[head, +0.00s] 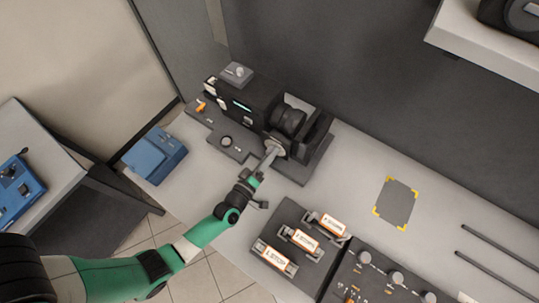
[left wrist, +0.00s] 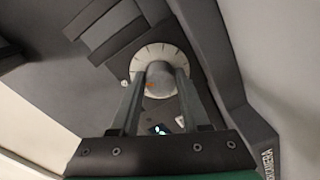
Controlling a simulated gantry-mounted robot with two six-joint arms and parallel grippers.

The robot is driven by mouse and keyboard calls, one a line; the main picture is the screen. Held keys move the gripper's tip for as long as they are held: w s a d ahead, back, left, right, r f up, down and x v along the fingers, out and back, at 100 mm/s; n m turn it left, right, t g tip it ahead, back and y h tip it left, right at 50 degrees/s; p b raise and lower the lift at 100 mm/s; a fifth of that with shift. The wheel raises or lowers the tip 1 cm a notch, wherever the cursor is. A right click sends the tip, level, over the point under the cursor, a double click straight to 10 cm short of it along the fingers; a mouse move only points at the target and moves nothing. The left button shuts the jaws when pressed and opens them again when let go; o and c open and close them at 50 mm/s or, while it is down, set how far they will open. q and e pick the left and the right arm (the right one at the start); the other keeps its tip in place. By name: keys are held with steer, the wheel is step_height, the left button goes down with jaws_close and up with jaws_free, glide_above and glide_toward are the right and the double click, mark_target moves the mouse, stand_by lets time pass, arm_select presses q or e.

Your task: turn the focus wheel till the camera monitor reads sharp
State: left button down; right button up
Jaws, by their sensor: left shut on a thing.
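The black camera rig (head: 262,103) stands on a dark plate on the bench, with a small lit teal readout (head: 241,105) on its side. The readout is too small to read in the head view. In the left wrist view, the focus wheel (left wrist: 148,55) is a pale disc with tick marks and a grey central knob (left wrist: 160,76). My left gripper (head: 271,155) reaches the rig's front side, its two fingers shut around the knob, as the left wrist view also shows (left wrist: 161,82). A small blue-white lit patch (left wrist: 159,129) shows between the fingers. My right gripper is out of view.
Several orange-and-white labelled blocks (head: 305,240) sit in a dark holder near my left arm. A knobbed control panel (head: 370,281) is beside it. A blue box (head: 155,155) stands at the bench's left end. A grey yellow-cornered patch (head: 396,203) lies clear at right, near two dark rods.

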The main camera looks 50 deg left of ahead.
arm_select(q)
steer(key=shift+c, duration=1.9)
jaws_free()
steer(key=p+v, duration=0.2)
steer(key=v, duration=0.8)
steer(key=shift+s+d, duration=0.15)
steer(key=shift+s, duration=0.05)
steer(key=shift+s+d, duration=0.1)
steer(key=shift+s, duration=0.5)
